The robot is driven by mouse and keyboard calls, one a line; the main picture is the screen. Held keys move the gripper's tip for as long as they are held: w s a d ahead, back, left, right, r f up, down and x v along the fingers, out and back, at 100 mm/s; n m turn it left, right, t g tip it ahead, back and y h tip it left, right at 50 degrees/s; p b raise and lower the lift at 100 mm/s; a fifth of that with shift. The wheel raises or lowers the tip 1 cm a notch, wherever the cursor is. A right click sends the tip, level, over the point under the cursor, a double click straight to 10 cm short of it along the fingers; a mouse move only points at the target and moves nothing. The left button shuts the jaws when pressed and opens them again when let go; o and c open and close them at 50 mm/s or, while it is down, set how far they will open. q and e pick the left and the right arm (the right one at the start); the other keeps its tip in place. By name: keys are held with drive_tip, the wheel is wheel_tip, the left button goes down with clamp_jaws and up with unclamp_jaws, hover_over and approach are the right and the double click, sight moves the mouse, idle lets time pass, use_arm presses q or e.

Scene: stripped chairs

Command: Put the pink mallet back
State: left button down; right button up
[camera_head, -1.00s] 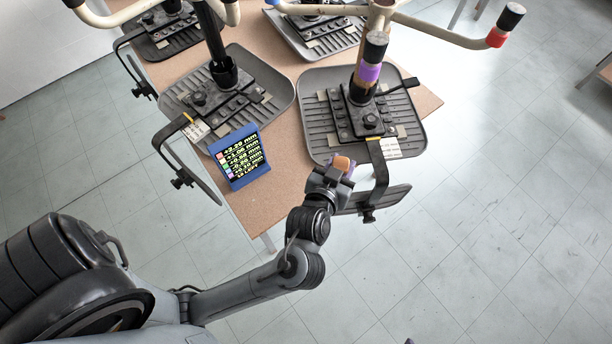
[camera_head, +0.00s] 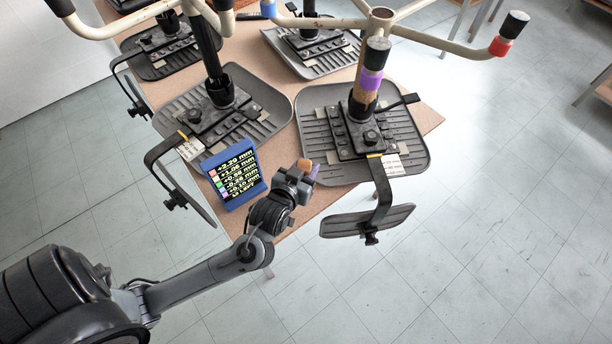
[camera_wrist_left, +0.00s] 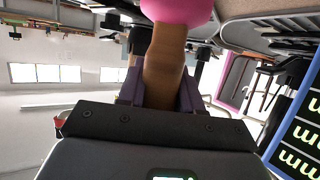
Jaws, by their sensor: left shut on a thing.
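My left gripper (camera_head: 306,172) is shut on the brown handle of the pink mallet. In the left wrist view the handle (camera_wrist_left: 165,65) stands between the two purple fingers (camera_wrist_left: 160,92), and the pink head (camera_wrist_left: 178,9) is beyond them, cut by the top edge. In the head view only a small orange-brown part of the mallet (camera_head: 304,163) shows at the fingers; its pink head cannot be made out. The gripper is over the front edge of the table, between the blue readout and the right chair base. My right gripper is not in view.
The blue readout (camera_head: 236,180) stands close to the left of my gripper. Upturned chair bases with grey seats (camera_head: 420,150) and black brackets (camera_head: 368,220) crowd the brown table (camera_head: 285,225). Tan legs spread above (camera_head: 430,30). Open floor (camera_head: 480,240) lies to the right.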

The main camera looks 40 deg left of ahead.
use_arm(q)
wheel_tip(320, 180, down, 3)
drive_tip(key=shift+f+b, duration=0.15)
drive_tip(key=shift+b, duration=0.35)
drive_tip(key=shift+f, duration=0.15)
drive_tip(key=c, duration=0.8)
unclamp_jaws()
drive_tip(key=shift+o, duration=0.2)
